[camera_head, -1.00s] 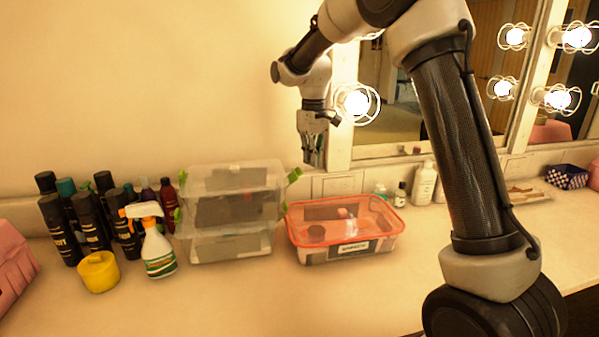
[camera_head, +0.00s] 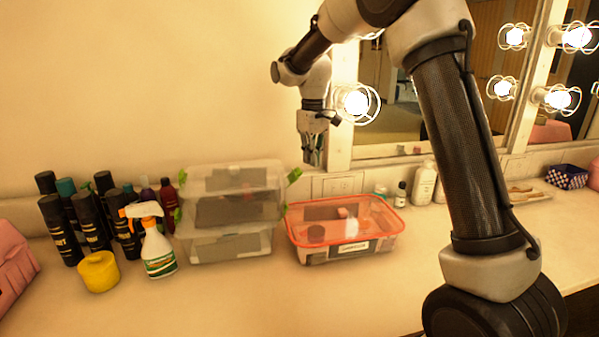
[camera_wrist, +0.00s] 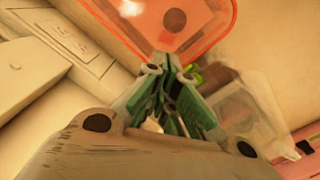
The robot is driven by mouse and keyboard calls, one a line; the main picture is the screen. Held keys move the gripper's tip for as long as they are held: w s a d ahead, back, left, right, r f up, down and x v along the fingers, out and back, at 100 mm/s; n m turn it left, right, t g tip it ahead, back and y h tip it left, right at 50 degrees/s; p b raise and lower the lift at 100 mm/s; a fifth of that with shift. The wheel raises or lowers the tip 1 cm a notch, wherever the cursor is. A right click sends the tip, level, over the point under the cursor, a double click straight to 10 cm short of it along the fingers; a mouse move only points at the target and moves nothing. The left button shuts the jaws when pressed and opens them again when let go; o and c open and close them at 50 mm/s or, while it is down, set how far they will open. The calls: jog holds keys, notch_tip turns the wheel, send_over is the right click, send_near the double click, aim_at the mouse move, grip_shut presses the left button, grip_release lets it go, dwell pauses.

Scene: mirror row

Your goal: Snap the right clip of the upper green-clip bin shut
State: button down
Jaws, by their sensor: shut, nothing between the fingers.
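Two clear bins with green clips are stacked on the counter in the head view. The upper green-clip bin (camera_head: 236,183) sits on the lower bin (camera_head: 232,243). The upper bin's right clip (camera_head: 294,176) sticks out and upward from its right side, tilted away from the wall of the bin. Another green clip (camera_head: 178,214) shows at the left side of the stack. My gripper (camera_head: 313,158) is shut and empty, pointing down, above and to the right of the right clip, apart from it. In the wrist view, my gripper's fingers (camera_wrist: 172,105) partly hide the stack and a bright green clip (camera_wrist: 194,76).
A clear bin with an orange rim (camera_head: 345,222) stands right of the stack. A spray bottle (camera_head: 157,249), a yellow tub (camera_head: 98,271) and several dark bottles (camera_head: 88,222) stand left. The wall and lit mirror are close behind my gripper. The front counter is clear.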

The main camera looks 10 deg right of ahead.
jog(key=shift+f, duration=0.2)
notch_tip(320, 180, down, 3)
jog(key=shift+r, duration=0.1)
dwell(0.5)
jog(key=shift+a, duration=0.2)
jog(key=shift+a+r, duration=0.25)
jog(key=shift+a, duration=0.85)
jog(key=shift+a+r, duration=0.3)
jog(key=shift+a, duration=0.8)
jog(key=shift+a+r, duration=0.25)
jog(key=shift+a, duration=0.85)
jog(key=shift+d+r, duration=0.2)
jog(key=shift+r, duration=0.75)
jog(key=shift+d+r, duration=0.15)
jog(key=shift+r, duration=0.85)
jog(key=shift+d+r, duration=0.2)
jog(key=shift+r, duration=0.75)
